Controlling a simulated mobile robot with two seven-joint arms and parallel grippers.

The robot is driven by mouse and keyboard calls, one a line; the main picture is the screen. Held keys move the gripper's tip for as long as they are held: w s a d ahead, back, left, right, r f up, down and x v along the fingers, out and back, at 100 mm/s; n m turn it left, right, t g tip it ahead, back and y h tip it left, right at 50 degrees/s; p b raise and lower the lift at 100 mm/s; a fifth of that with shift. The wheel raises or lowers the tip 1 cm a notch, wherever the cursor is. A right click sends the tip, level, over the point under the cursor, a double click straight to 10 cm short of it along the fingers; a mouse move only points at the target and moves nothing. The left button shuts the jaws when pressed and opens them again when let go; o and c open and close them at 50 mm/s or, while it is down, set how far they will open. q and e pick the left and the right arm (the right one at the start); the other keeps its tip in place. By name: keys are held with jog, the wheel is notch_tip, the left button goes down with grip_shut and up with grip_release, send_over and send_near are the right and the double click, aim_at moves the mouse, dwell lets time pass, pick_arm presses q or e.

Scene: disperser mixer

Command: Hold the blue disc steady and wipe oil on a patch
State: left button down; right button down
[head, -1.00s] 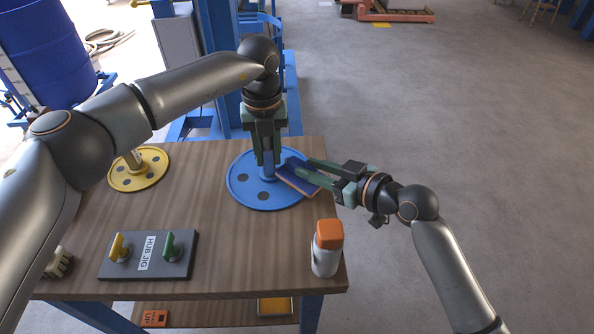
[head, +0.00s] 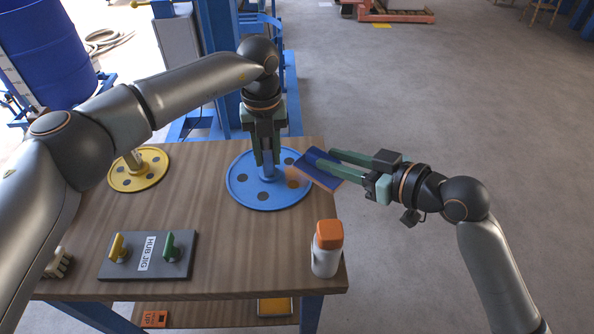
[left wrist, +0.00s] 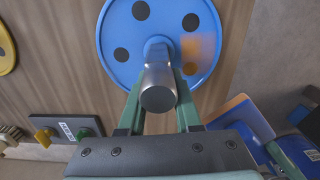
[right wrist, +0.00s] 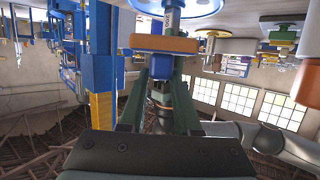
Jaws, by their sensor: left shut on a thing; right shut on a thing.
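The blue disc (head: 246,189) lies flat on the table, with dark round spots around its central post. My left gripper (head: 267,168) is shut on that post, whose metal end (left wrist: 158,97) faces the left wrist camera. An orange-brown oil patch (left wrist: 200,47) shows on the disc; in the head view the patch (head: 294,178) is on its right side. My right gripper (head: 328,163) is shut on a blue wiping pad (head: 319,175) with an orange edge. The pad is tilted near the disc's right rim; it looks raised clear of the disc.
An orange-capped white bottle (head: 326,255) stands at the table's front right corner. A yellow disc (head: 151,178) lies at the left. A dark hub jig (head: 180,264) with yellow and green handles is at front left. The tabletop (head: 220,225) is clear between them.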

pick_arm(q)
jog(key=c, duration=1)
grip_release()
jog(key=shift+w+a+f, duration=0.1)
jog(key=shift+a+f, duration=0.05)
jog(key=shift+o, duration=0.2)
jog(key=shift+r+p, duration=0.45)
jog(key=shift+r, duration=0.3)
pick_arm(e)
jog(key=shift+r, duration=0.4)
pick_arm(q)
jog(key=o, duration=0.6)
jog(key=shift+c, duration=0.2)
